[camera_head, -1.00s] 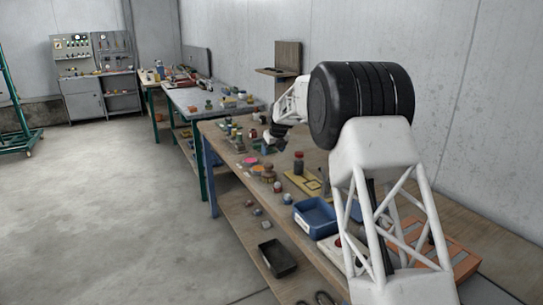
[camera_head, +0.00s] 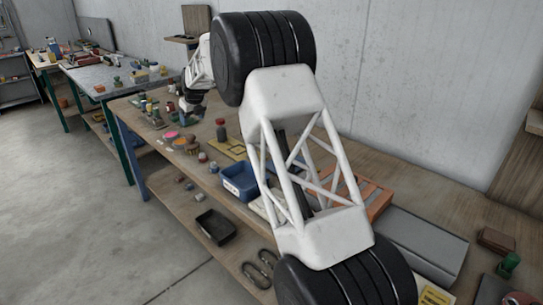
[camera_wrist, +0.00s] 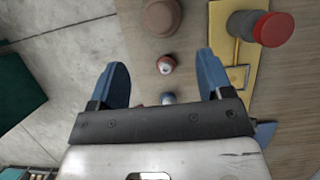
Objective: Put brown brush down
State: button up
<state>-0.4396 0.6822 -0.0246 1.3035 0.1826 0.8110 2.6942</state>
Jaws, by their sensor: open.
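A round brown thing (camera_wrist: 161,17), which looks like the brown brush, stands on the wooden bench beyond my fingertips in the wrist view. In the head view it seems to be the brown item (camera_head: 193,144) near the bench's front edge. My gripper (camera_wrist: 163,72) is open, with its two blue fingers wide apart. A small red-and-white round piece (camera_wrist: 166,65) and a small blue one (camera_wrist: 168,97) show between the fingers, apart from them. I see nothing held. In the head view my wrist reaches down over the bench, and the fingertips are too small to make out.
A red-capped jar (camera_wrist: 272,29) stands by a yellow plate (camera_wrist: 241,62) right of my fingers. A blue bin (camera_head: 239,184) and an orange tray (camera_head: 372,199) sit closer along the wooden bench. A black tray (camera_head: 216,227) lies on the lower shelf. Open floor lies left.

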jog(key=s+d+r+n, duration=0.3)
jog(key=s+d+r, duration=0.25)
jog(key=d, duration=0.25)
jog(key=s+d+r+n, duration=0.3)
jog(key=s+d+r, duration=0.25)
jog(key=d, duration=0.35)
jog(key=s+d+r+n+h, duration=0.1)
jog(key=s+d+r+n, duration=0.25)
jog(key=s+d, duration=0.55)
jog(key=s+d+r+n+h, duration=0.1)
jog(key=s+d+r+n, duration=0.25)
jog(key=s+d, duration=0.55)
jog(key=s+d+f+n, duration=0.3)
jog(key=s+d+n, duration=0.1)
jog(key=s, duration=1)
jog(key=s+d+f+n+h, duration=0.1)
jog(key=s+d+f+n, duration=0.3)
jog(key=s, duration=1)
jog(key=s+d+f+n, duration=0.4)
jog(key=s+d, duration=0.3)
jog(key=s, duration=0.6)
jog(key=shift+s+n+g, duration=0.3)
jog(key=shift+s+n, duration=0.1)
jog(key=shift+n, duration=0.5)
jog(key=shift+o, duration=0.2)
jog(key=o, duration=0.4)
jog(key=shift+w+r, duration=0.1)
jog(key=shift+r, duration=0.05)
